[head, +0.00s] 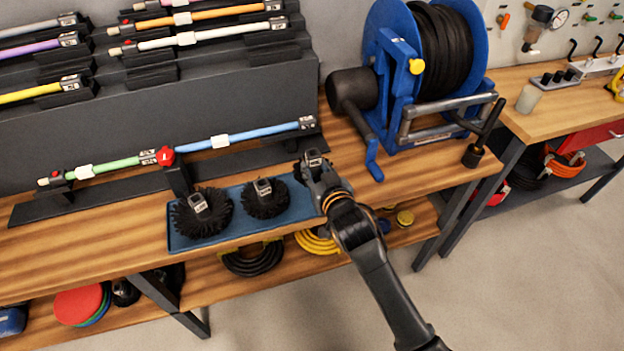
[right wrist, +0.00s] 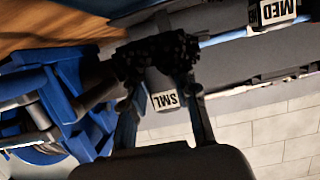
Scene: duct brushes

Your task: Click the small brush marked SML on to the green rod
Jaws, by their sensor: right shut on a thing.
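The small brush (head: 313,157) has dark bristles and a grey socket, and in the right wrist view its label SML (right wrist: 165,100) is readable. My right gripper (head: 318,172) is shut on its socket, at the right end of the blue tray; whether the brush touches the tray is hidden. The green rod (head: 115,165) lies to the left in a low dark rack, with a labelled grey end beside a red knob (head: 165,155). My left gripper is not in view.
Two larger black brushes, one left (head: 203,213) and one middle (head: 265,198), stand on the blue tray (head: 240,232). A blue rod (head: 250,135) lies right of the green one. A blue hose reel (head: 400,75) stands right on the wooden bench (head: 370,200).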

